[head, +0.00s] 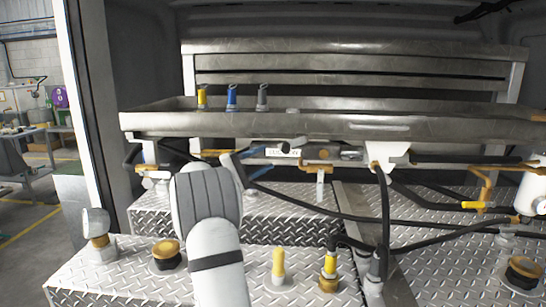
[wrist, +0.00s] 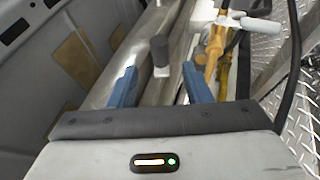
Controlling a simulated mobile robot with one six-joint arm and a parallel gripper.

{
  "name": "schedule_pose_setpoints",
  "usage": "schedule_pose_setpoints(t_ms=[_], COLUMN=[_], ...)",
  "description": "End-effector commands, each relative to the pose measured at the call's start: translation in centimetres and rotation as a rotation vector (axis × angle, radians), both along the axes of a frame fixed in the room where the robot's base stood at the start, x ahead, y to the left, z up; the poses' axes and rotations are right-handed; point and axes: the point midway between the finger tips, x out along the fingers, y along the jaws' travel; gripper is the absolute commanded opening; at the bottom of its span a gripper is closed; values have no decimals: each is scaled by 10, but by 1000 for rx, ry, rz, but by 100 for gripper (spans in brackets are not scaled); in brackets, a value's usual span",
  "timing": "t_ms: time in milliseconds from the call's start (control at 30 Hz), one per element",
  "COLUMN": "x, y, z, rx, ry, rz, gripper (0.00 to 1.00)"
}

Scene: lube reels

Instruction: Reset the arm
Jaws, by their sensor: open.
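My white arm (head: 215,262) with a grey ribbed cover rises at the lower middle of the head view, in front of the metal tray. My gripper (wrist: 158,84) shows in the wrist view with its two blue fingers spread well apart. A dark round-ended piece (wrist: 159,50) shows beyond and between the fingertips, with a grey block below it. I see no contact between it and the fingers, and nothing is clearly held. In the head view my gripper is mostly hidden behind the arm's cover.
A long metal tray (head: 330,124) holds a yellow fitting (head: 202,97), a blue fitting (head: 232,97) and a grey fitting (head: 262,97). Black hoses (head: 384,215) and a yellow valve (head: 487,205) lie right of the arm. Capped fittings (head: 166,252) stand on the tread-plate boxes (head: 130,272).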

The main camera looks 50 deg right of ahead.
Motion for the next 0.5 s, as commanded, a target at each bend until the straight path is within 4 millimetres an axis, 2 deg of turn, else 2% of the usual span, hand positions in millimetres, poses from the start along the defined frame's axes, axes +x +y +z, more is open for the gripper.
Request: schedule_pose_setpoints(t_ms=[200,500], x=[9,9], y=[15,16], z=[-7,-7], rx=[0,0], ry=[1,1], rz=[0,-1], gripper=[44,44])
